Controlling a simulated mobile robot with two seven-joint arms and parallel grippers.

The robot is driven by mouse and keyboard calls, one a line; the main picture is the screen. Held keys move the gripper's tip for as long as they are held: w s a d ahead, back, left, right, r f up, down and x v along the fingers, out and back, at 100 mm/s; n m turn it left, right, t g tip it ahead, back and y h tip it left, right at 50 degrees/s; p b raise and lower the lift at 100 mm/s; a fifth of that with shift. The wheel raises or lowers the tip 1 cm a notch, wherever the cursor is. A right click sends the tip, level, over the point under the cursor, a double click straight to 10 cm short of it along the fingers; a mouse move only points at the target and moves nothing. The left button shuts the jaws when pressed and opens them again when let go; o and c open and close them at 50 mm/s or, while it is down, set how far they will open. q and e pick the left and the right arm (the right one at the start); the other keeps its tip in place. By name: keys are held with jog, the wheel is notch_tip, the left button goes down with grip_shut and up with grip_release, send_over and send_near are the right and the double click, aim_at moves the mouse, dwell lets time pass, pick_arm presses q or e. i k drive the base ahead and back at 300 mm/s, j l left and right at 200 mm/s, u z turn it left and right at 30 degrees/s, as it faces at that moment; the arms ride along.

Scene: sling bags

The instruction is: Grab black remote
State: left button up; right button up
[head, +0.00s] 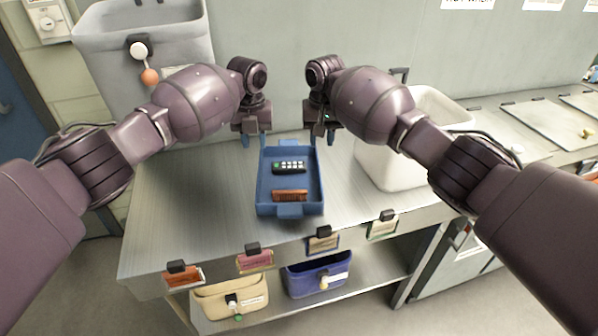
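The black remote (289,168), with light and green buttons, lies crosswise inside a blue tray (263,192) on the metal table. My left gripper (254,139) is above the tray's far left corner, its blue fingertips apart and nothing between them. My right gripper (322,138) is past the tray's far right corner, also with its fingertips apart and empty. Neither gripper touches the remote.
An orange-brown block (290,195) lies in the tray, nearer the front. A white bin (385,165) stands right of the tray. A grey bin (100,40) is at back left. Beige (215,300) and blue (305,283) bags sit below. The table left of the tray is clear.

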aim_at(293, 167)
jog(key=k, duration=1)
